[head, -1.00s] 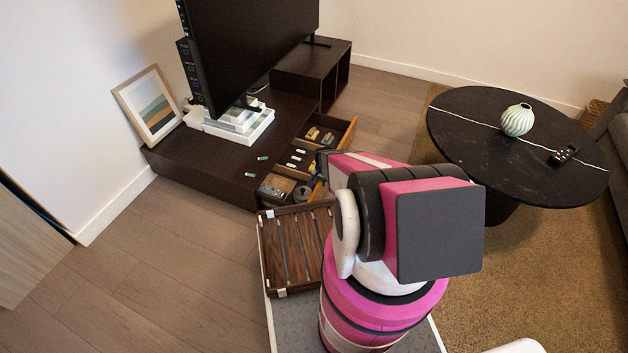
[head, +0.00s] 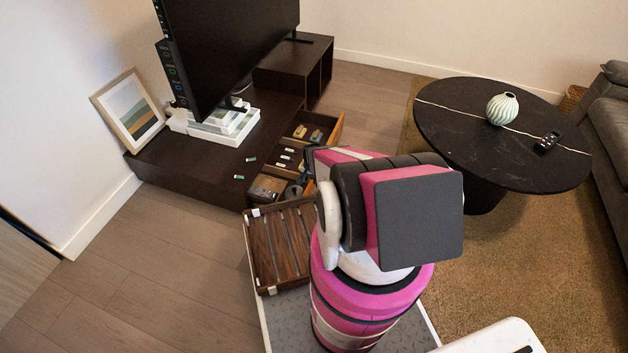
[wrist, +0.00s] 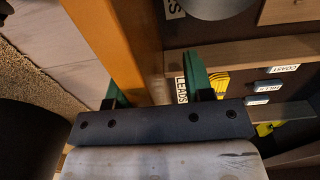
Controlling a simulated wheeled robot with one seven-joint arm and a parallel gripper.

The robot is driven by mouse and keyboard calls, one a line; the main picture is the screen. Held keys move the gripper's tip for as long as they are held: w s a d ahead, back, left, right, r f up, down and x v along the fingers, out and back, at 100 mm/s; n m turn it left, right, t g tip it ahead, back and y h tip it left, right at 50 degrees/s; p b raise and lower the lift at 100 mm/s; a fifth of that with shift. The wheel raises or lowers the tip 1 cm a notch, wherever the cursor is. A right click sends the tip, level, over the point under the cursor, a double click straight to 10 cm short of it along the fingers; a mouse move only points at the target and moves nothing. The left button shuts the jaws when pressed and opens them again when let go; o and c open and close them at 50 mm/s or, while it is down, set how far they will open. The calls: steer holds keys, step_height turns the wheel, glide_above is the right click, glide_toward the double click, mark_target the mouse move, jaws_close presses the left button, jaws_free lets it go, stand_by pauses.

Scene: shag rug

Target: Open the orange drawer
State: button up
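The orange drawer (head: 338,128) of the dark low cabinet stands pulled out in the head view, with several small items in its compartments. Its orange front board (wrist: 112,45) runs down the wrist view. My gripper (wrist: 157,88) straddles this board: the left green finger is on its outer side, partly hidden by it. The right green finger is over the drawer's inside. The fingers are apart, with a gap between the right finger and the board. In the head view my arm hides the gripper and much of the drawer front.
The dark cabinet (head: 190,165) carries a television (head: 225,50), white boxes (head: 225,125) and a leaning picture (head: 130,110). A round black table (head: 460,125) with a vase (head: 502,109) and remote (head: 547,142) stands right. Wooden floor (head: 120,240) is clear at left.

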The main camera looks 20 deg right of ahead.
step_height(320, 180, up, 11)
steer(key=shift+a, duration=0.15)
stand_by(0.6)
steer(key=shift+w, duration=0.1)
steer(key=s+a+r+n, duration=0.2)
steer(key=s+r, duration=0.2)
steer(key=r, duration=0.5)
steer(key=s+a+r+n, duration=0.2)
steer(key=s+r, duration=0.3)
steer(key=r, duration=0.4)
steer(key=s+a+r+n, duration=0.3)
steer(key=s+r, duration=0.2)
steer(key=r, duration=0.4)
steer(key=shift+r, duration=0.35)
steer(key=shift+w, duration=0.1)
